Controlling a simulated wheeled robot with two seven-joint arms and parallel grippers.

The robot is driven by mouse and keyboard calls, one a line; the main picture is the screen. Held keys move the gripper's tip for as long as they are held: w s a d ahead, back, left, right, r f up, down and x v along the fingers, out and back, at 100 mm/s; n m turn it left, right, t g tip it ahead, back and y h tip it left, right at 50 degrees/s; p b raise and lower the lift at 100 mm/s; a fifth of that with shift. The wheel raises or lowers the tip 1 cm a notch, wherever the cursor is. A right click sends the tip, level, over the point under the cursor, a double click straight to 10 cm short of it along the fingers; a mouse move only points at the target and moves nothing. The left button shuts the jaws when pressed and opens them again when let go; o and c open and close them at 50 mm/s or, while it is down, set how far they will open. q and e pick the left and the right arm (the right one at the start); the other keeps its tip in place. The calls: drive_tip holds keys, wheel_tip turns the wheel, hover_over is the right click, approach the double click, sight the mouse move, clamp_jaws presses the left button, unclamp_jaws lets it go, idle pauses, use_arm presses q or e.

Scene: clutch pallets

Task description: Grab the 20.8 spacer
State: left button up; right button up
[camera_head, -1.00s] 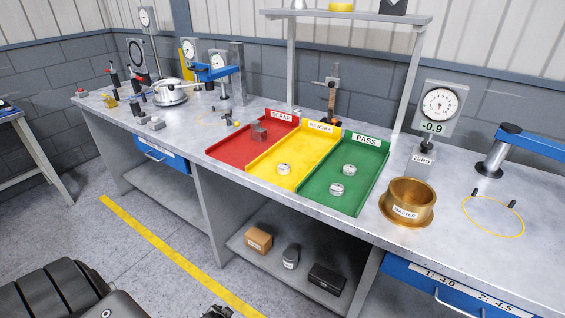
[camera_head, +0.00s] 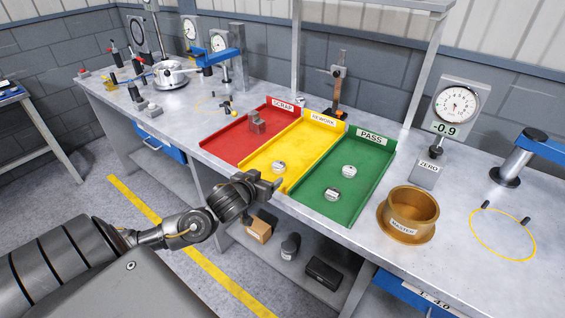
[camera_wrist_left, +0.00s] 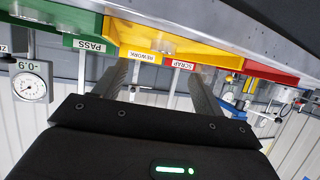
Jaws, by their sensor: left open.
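Small round silver pieces with white labels lie in the trays: one (camera_head: 278,167) in the yellow REWORK tray (camera_head: 304,140), and two in the green PASS tray (camera_head: 368,165), one farther back (camera_head: 348,171) and one nearer (camera_head: 333,195). Their labels are too small to read, so I cannot tell which is the 20.8 spacer. My left gripper (camera_head: 272,184) is by the bench's front edge, in front of the yellow tray. In the left wrist view its fingers (camera_wrist_left: 160,72) are apart with nothing between them. My right gripper is not in view.
A red SCRAP tray (camera_head: 228,135) holds a grey block (camera_head: 257,123). A brass MASTER ring (camera_head: 411,211) and a dial gauge (camera_head: 457,108) stand right of the trays. The bench edge and lower shelf (camera_head: 350,268) are close to my left arm.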

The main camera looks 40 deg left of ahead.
sight(277, 166)
use_arm(q)
drive_tip(key=shift+w+d, duration=0.2)
drive_tip(key=shift+w, duration=0.05)
drive_tip(key=shift+r, duration=0.1)
drive_tip(key=shift+w+a+f+p, duration=0.2)
drive_tip(key=shift+w+a+p, duration=0.15)
drive_tip(key=shift+w+a, duration=0.25)
drive_tip(key=x, duration=0.2)
drive_tip(key=shift+w+f, duration=0.25)
drive_tip(key=shift+w+a+f, duration=0.1)
drive_tip(key=shift+w+f, duration=0.05)
drive_tip(key=shift+w, duration=0.1)
drive_tip(key=shift+w+a+p, duration=0.1)
drive_tip(key=shift+w+p, duration=0.3)
drive_tip(key=shift+p, duration=0.05)
drive_tip(key=p+x, duration=0.1)
drive_tip(key=x, duration=0.2)
drive_tip(key=shift+w+a+f, duration=0.1)
drive_tip(key=shift+w+a, duration=0.1)
drive_tip(key=shift+w, duration=0.1)
drive_tip(key=shift+w+f, duration=0.25)
drive_tip(key=shift+w, duration=0.1)
drive_tip(key=shift+a+r, duration=0.1)
drive_tip(key=c, duration=1.3)
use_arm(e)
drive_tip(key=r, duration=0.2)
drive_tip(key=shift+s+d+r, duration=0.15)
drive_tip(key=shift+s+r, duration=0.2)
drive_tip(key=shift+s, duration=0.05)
